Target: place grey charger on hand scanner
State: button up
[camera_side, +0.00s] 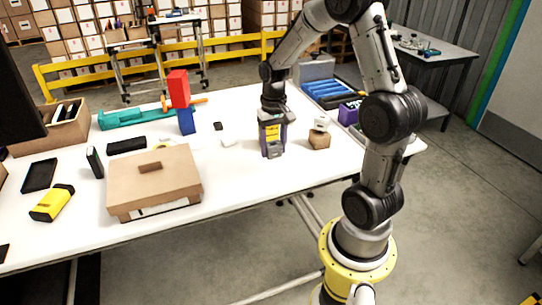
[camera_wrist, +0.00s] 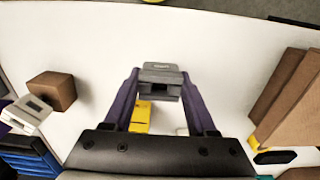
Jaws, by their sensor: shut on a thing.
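My gripper (camera_side: 272,150) has its purple fingers shut on a small grey block, which looks like the grey charger (camera_wrist: 161,78). The block sits between the fingertips in the wrist view. A yellow and black device (camera_side: 52,203) lies at the table's left front, apart from my gripper. I cannot tell which yellow thing is the hand scanner.
A flat cardboard carton (camera_side: 155,184) lies left. A red block (camera_side: 178,88) stands on a blue block (camera_side: 186,121) behind. The table's front middle is clear.

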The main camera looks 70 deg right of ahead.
aim_at(271, 157)
jog(key=f, duration=0.2)
jog(key=w+f, duration=0.1)
jog(key=shift+d+f, duration=0.3)
jog(key=shift+d, duration=0.05)
jog(key=shift+f, duration=0.25)
jog(key=shift+f, duration=0.2)
jog(key=o, duration=1.4)
jog(key=shift+f, duration=0.1)
